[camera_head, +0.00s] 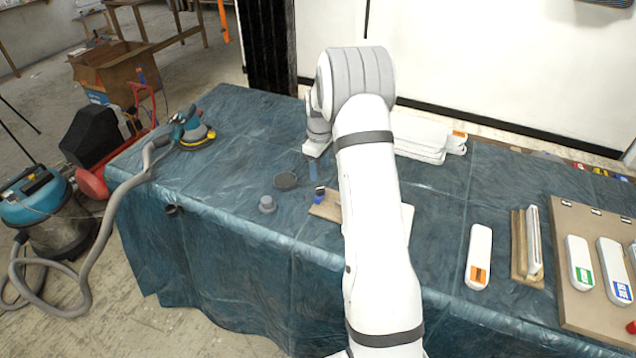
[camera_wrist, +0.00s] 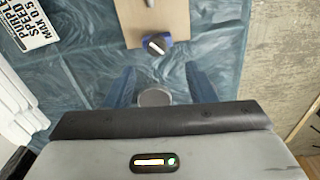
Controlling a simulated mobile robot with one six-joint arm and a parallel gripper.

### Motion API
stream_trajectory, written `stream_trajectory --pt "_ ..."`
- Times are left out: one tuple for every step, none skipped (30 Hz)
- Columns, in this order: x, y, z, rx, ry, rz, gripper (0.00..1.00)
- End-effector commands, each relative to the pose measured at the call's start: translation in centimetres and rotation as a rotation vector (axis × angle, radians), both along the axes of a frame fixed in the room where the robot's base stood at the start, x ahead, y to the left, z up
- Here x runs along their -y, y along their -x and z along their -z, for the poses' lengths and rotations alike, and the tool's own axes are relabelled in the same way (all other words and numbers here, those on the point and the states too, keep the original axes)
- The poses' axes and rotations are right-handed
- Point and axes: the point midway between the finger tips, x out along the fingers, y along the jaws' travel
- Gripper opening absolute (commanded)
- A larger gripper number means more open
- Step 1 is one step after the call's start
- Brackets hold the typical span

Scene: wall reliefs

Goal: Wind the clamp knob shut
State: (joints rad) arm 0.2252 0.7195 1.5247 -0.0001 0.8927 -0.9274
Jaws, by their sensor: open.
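A small blue clamp (camera_wrist: 158,44) with a dark knob and a pale bar across it sits at the end of a wooden board (camera_wrist: 130,22) in the wrist view. In the head view the blue clamp (camera_head: 320,192) shows at the left end of the board (camera_head: 326,208), partly hidden by my arm. My gripper (camera_wrist: 160,86) is open, its two blue fingers apart, with the clamp ahead of it and not between the fingers. A grey round disc (camera_wrist: 153,97) shows between the fingers, below them on the cloth.
A grey round piece (camera_head: 267,204) and a dark disc (camera_head: 286,181) lie left of the board. White panels (camera_head: 424,138) are stacked behind my arm. A sander (camera_head: 190,130) with a hose is at the far left. Cloth between sander and discs is clear.

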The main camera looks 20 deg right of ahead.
Motion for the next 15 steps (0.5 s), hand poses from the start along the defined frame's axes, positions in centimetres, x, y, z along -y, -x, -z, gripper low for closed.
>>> stream_trajectory --pt "0.2 -0.2 0.4 -0.003 -0.001 -0.006 0.50" --pt "0.3 -0.4 0.6 -0.003 -0.001 -0.010 0.50" --pt "0.3 -0.4 0.9 -0.005 -0.001 -0.013 0.50" --pt "0.4 -0.4 1.1 -0.006 -0.001 -0.015 0.50" --pt "0.4 -0.5 1.4 -0.006 -0.001 -0.017 0.50" --pt "0.4 -0.5 1.8 -0.006 -0.001 -0.017 0.50" --pt "0.4 -0.5 2.2 -0.007 -0.002 -0.017 0.50" --pt "0.3 -0.4 2.6 -0.008 -0.002 -0.017 0.50" --pt "0.3 -0.4 3.3 -0.008 -0.002 -0.017 0.50" --pt "0.3 -0.4 3.7 -0.008 -0.002 -0.017 0.50" --pt "0.3 -0.4 4.2 -0.008 -0.002 -0.017 0.50" --pt "0.3 -0.4 4.9 -0.008 -0.002 -0.017 0.50" --pt "0.3 -0.4 5.4 -0.008 -0.002 -0.017 0.50" --pt "0.3 -0.4 5.8 -0.008 -0.002 -0.017 0.50" --pt "0.3 -0.4 6.4 -0.008 -0.001 -0.017 0.50"
